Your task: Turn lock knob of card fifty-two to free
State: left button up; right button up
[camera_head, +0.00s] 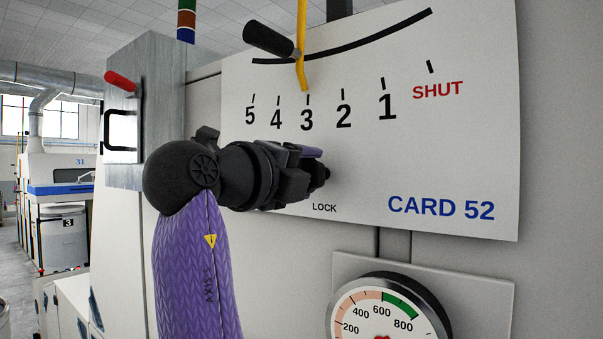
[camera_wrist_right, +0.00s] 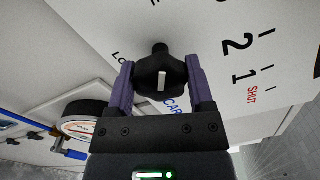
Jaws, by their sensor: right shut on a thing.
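The white plate of card 52 (camera_head: 455,150) fills the right of the head view, with a scale from 5 to SHUT. A yellow pointer (camera_head: 301,70) with a black handle stands near the 3. The black lock knob (camera_wrist_right: 160,78), with a white mark on its face, shows in the right wrist view between the two purple fingers. My right gripper (camera_wrist_right: 161,90) is shut on it. In the head view my right gripper (camera_head: 318,170) covers the knob, just above the word LOCK. My left gripper is not in view.
A round pressure gauge (camera_head: 385,312) sits below the plate. A grey box (camera_head: 125,170) with a red lever (camera_head: 121,81) and a black handle is at the left. Another machine marked 31 (camera_head: 60,180) stands farther back at the left.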

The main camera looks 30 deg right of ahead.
jog(key=o, duration=1.2)
jog(key=shift+d, duration=0.1)
jog(key=shift+o, duration=0.2)
jog(key=shift+s+a, duration=0.1)
jog(key=shift+a, duration=0.25)
jog(key=b+v, duration=0.3)
jog(key=v, duration=0.6)
jog(key=shift+a, duration=0.1)
